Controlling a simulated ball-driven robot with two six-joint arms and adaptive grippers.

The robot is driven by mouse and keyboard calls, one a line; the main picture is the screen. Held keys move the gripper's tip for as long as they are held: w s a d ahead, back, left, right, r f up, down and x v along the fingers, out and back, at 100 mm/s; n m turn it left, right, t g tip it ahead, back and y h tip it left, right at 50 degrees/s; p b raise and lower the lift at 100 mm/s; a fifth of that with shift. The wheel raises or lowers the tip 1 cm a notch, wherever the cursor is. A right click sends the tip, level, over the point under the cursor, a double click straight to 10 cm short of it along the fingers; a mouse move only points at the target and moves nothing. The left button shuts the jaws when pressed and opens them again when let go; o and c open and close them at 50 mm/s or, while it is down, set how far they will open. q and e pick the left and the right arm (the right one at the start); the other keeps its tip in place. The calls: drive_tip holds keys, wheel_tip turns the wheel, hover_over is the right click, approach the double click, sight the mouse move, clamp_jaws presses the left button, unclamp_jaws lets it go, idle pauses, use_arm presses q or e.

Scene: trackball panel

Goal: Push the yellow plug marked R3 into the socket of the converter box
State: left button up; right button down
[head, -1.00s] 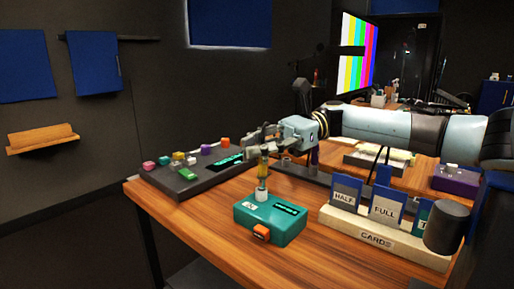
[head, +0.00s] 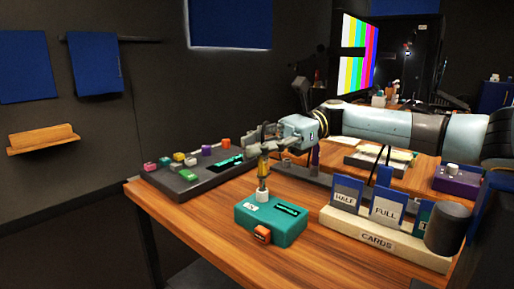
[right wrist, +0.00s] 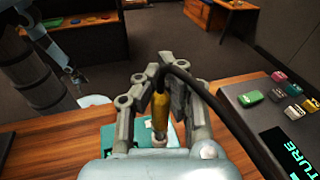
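The teal converter box (head: 285,228) sits on the wooden table, with a pale round socket (head: 262,196) on its top and an orange part at its front. The yellow plug (head: 263,170) stands upright over the socket, its lower end at or just above it; I cannot tell how far in it is. My right gripper (head: 264,141) is closed around the plug's upper part. In the right wrist view, the gripper (right wrist: 162,80) has a finger on each side of the yellow plug (right wrist: 160,112), and a black cable runs from its top. The R3 mark is not readable.
A dark panel (head: 205,180) with several coloured buttons lies behind and left of the box. A card holder (head: 375,243) with labelled cards stands close on the right. A purple box (head: 456,181) is farther right. The table front is clear.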

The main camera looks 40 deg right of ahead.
use_arm(q)
drive_tip(key=shift+s+d+f, duration=0.1)
drive_tip(key=shift+d+f, duration=0.05)
drive_tip(key=shift+d, duration=0.05)
idle(0.8)
drive_tip(key=shift+s+a+f+b, duration=0.1)
drive_tip(key=shift+s+a+b, duration=0.2)
drive_tip(key=shift+s+a, duration=0.3)
drive_tip(key=shift+s+f, duration=0.1)
drive_tip(key=shift+d, duration=0.1)
drive_tip(key=shift+w+d, duration=0.1)
drive_tip(key=shift+w, duration=0.2)
drive_tip(key=shift+w+d, duration=0.15)
drive_tip(key=shift+w, duration=0.1)
drive_tip(key=shift+f, duration=0.1)
